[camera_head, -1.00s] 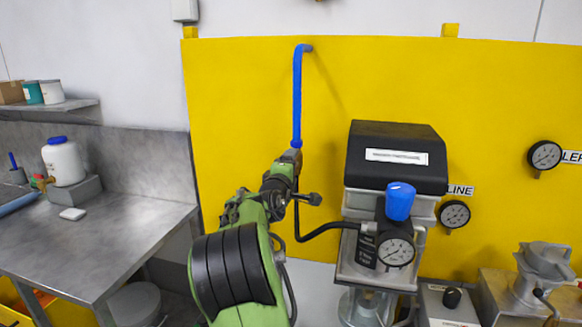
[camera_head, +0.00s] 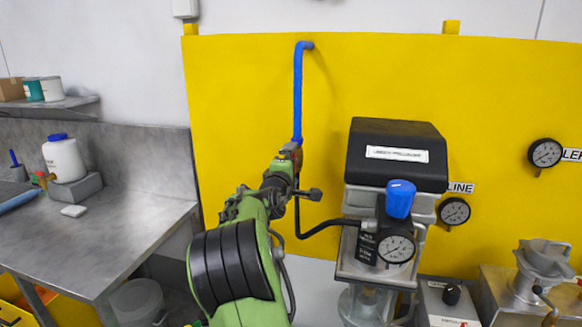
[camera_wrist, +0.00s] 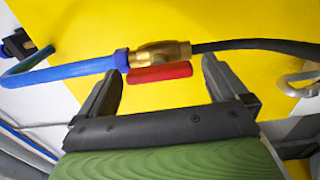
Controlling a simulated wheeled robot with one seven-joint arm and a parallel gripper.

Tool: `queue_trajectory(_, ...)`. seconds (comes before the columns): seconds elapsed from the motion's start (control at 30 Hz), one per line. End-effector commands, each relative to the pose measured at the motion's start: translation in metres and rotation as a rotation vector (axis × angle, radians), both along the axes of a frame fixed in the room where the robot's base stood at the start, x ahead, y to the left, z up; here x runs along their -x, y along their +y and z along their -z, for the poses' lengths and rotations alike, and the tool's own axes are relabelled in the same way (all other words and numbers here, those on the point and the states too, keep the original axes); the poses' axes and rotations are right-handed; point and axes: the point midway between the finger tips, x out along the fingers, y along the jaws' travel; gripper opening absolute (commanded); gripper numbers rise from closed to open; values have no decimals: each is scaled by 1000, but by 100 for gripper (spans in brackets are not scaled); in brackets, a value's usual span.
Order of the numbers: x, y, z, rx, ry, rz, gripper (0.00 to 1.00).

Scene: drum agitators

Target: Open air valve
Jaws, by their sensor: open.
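The air valve is a brass body (camera_wrist: 160,52) with a red lever handle (camera_wrist: 159,73), seen in the wrist view. The blue pipe (camera_wrist: 75,70) joins it on one side and a black hose (camera_wrist: 260,45) on the other. The red handle lies along the line of the pipe. My gripper (camera_wrist: 162,75) is open, with one dark finger on each side of the handle's ends, and holds nothing. I cannot tell whether the fingers touch it. In the head view the blue pipe (camera_head: 298,95) runs down the yellow panel, and my arm hides most of the valve.
A black-topped unit (camera_head: 397,155) with a blue knob (camera_head: 400,199) and gauge (camera_head: 396,248) stands right of my arm. The black hose (camera_head: 325,228) runs to it. A steel bench (camera_head: 110,235) with a white bottle (camera_head: 64,160) is at left. The yellow panel (camera_head: 240,100) is behind.

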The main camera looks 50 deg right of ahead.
Motion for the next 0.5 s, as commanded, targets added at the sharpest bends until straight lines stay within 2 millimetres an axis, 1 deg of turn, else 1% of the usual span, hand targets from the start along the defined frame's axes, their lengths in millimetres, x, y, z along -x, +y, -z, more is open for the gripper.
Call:
queue_trajectory(0.07,1,2,0,1,-1,0,100)
queue_trajectory(0.17,5,14,0,0,-3,-3,100)
queue_trajectory(0.27,14,38,1,-2,-4,-6,100)
queue_trajectory(0.5,41,101,2,-3,-1,-9,100)
